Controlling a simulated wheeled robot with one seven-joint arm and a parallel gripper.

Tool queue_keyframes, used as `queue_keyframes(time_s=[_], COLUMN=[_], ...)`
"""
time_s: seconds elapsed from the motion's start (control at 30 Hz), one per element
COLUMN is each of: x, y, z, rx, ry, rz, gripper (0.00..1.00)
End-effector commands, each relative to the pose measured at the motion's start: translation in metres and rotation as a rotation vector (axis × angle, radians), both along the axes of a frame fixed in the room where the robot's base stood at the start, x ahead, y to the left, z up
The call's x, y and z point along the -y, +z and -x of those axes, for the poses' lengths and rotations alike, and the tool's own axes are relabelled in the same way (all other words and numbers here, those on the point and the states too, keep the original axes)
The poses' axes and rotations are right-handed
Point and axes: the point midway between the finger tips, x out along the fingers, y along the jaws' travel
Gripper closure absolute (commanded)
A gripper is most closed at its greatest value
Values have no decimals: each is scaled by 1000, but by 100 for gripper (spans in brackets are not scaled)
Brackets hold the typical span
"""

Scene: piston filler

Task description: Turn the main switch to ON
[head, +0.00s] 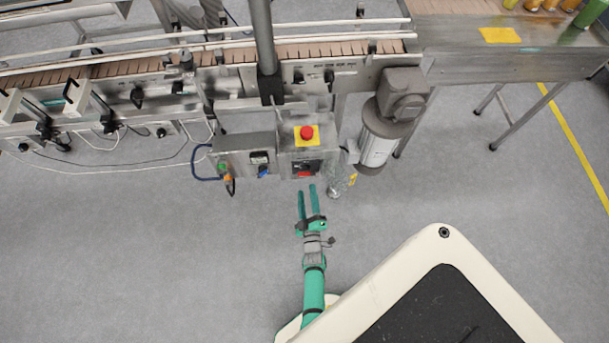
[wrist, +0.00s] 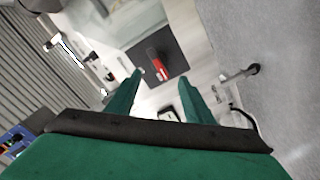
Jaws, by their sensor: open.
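The switch that appears to be the main switch (head: 304,174) is a red handle on a black plate, on the front of a metal control box (head: 290,157). In the wrist view the red handle (wrist: 157,66) is an elongated bar on a dark square plate (wrist: 172,54). Its ON/OFF marking is too small to read. My gripper (head: 307,188) has green fingers, is open and empty, and points at the front of the box just short of the switch. In the wrist view the fingertips (wrist: 161,77) lie to either side of the lower end of the handle, apparently apart from it.
A red emergency button on a yellow plate (head: 306,132) sits on top of the box. A second box with a blue knob (head: 263,171) stands to the left. A motor (head: 378,140) hangs at the right. The conveyor (head: 130,68) runs behind. The floor in front is clear.

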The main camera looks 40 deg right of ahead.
Motion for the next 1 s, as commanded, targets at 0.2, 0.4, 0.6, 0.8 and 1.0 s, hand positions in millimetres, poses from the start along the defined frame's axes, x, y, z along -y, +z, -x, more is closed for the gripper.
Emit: queue_keyframes(time_s=[0.2, 0.4, 0.6, 0.8, 1.0], x=[25, 36, 42, 42, 43], y=[1, 0, 0, 0, 0], z=[-34, -59, -71, -73, -73], rx=[2, 1, 0, 0, 0], ry=[-5, 2, 3, 4, 2], rz=[1, -1, -1, -1, -1], gripper=[53, 53, 53, 53, 69])
